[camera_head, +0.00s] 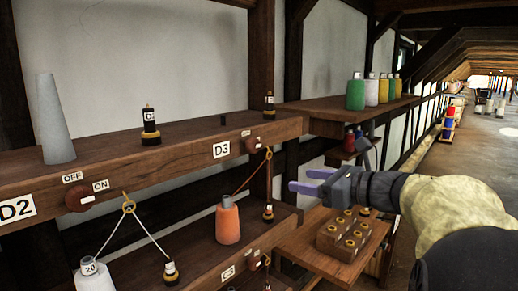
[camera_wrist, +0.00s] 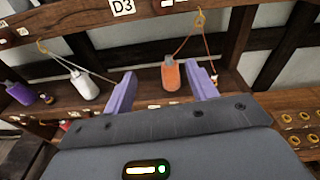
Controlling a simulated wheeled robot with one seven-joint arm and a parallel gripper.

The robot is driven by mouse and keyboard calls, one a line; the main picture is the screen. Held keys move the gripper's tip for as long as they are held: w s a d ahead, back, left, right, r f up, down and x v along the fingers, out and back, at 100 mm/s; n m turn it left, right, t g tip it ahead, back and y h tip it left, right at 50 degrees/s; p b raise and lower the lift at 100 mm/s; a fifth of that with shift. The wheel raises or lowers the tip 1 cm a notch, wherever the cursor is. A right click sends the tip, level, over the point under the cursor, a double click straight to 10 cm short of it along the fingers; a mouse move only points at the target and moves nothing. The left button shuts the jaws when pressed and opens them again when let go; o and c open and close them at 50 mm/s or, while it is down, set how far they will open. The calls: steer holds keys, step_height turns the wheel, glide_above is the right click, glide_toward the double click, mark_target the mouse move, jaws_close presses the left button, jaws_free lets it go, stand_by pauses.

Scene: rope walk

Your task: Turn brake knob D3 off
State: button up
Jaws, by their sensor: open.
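The brake knob D3 (camera_head: 252,145) is a small red-brown knob on the front of the upper wooden beam, right of the white D3 label (camera_head: 221,150). Its white pointer looks turned to the right; the small marking above it is too small to read surely. In the wrist view the knob (camera_wrist: 165,5) is cut by the top edge, right of the D3 label (camera_wrist: 122,7). My gripper (camera_head: 305,181) is open and empty, right of and below the knob, apart from it. In the wrist view its purple fingers (camera_wrist: 162,75) point toward the rack.
An orange bobbin (camera_head: 228,220) stands on the lower shelf, with a cord rising to a hook (camera_head: 267,153) beside the knob. Knob D2 (camera_head: 79,199) is at left. The aisle at right is open.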

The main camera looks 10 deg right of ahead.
mark_target(256, 145)
steer(key=shift+m+t+y, duration=0.4)
steer(key=shift+m+t, duration=0.2)
steer(key=shift+t, duration=0.2)
steer(key=r, duration=0.1)
steer(key=d+r, duration=0.1)
steer(key=r, duration=0.2)
steer(key=shift+s+d+r, duration=0.15)
steer(key=shift+d+r, duration=0.2)
steer(key=p+x, duration=0.6)
steer(key=x, duration=1.1)
steer(key=shift+a+f, duration=0.1)
steer(key=shift+a, duration=0.05)
steer(key=c, duration=0.9)
